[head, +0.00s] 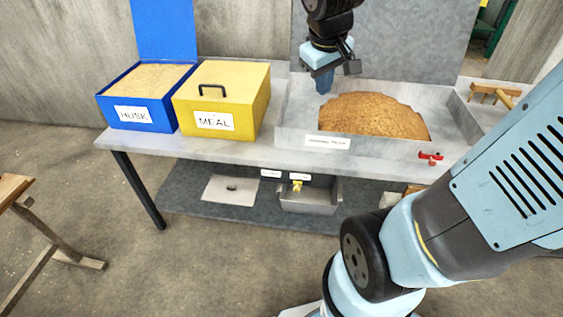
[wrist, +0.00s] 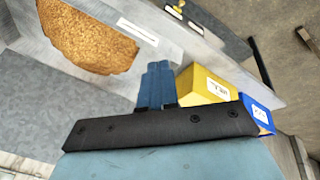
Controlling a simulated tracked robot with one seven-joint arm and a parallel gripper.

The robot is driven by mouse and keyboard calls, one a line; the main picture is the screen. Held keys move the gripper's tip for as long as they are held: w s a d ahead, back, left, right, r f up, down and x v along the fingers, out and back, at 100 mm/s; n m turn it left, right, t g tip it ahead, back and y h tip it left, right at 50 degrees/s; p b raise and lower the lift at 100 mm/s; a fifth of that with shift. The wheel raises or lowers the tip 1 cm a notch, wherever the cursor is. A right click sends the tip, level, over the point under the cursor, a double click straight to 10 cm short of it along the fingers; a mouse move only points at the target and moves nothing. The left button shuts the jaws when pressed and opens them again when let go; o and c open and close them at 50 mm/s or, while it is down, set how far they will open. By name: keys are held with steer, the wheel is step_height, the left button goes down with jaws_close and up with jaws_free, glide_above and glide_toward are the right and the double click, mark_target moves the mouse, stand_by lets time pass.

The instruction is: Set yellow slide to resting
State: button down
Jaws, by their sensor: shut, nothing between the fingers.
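The yellow slide (head: 297,186) is a small yellow piece below the tabletop, above a grey metal bin and near two small white labels (head: 271,173) whose words are too small to read. It also shows at the top edge of the wrist view (wrist: 180,7). My gripper (head: 324,86) is above the left part of the grain tray, pointing down, well above and behind the slide. Its blue fingers are together and empty, as the wrist view also shows (wrist: 154,68). Nothing touches the slide.
A metal tray (head: 459,110) holds a brown grain heap (head: 375,113). A yellow MEAL box (head: 250,112) with a closed lid and an open blue HUSK box (head: 115,100) stand left. The bin (head: 310,205) sits below the tabletop.

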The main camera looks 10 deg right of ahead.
steer(key=w+a+f+n+g, duration=0.1)
steer(key=w+a+f+n, duration=0.2)
steer(key=f, duration=0.5)
steer(key=w+a+f+n+g, duration=0.1)
steer(key=w+f+n, duration=0.1)
steer(key=w+f, duration=0.5)
steer(key=w+a+f+n+g, duration=0.1)
steer(key=w+a+f+n, duration=0.15)
steer(key=f, duration=0.65)
steer(key=n+g, duration=0.1)
steer(key=n, duration=0.2)
glide_toward(297, 186)
steer(key=a+f, duration=0.5)
steer(key=d, duration=0.1)
steer(key=d+f, duration=0.1)
steer(key=shift+w+d+f, duration=0.1)
steer(key=shift+d+f, duration=0.1)
steer(key=shift+d, duration=0.1)
steer(key=shift+s+d+f, duration=0.2)
steer(key=shift+d+f, duration=0.15)
steer(key=shift+d, duration=0.25)
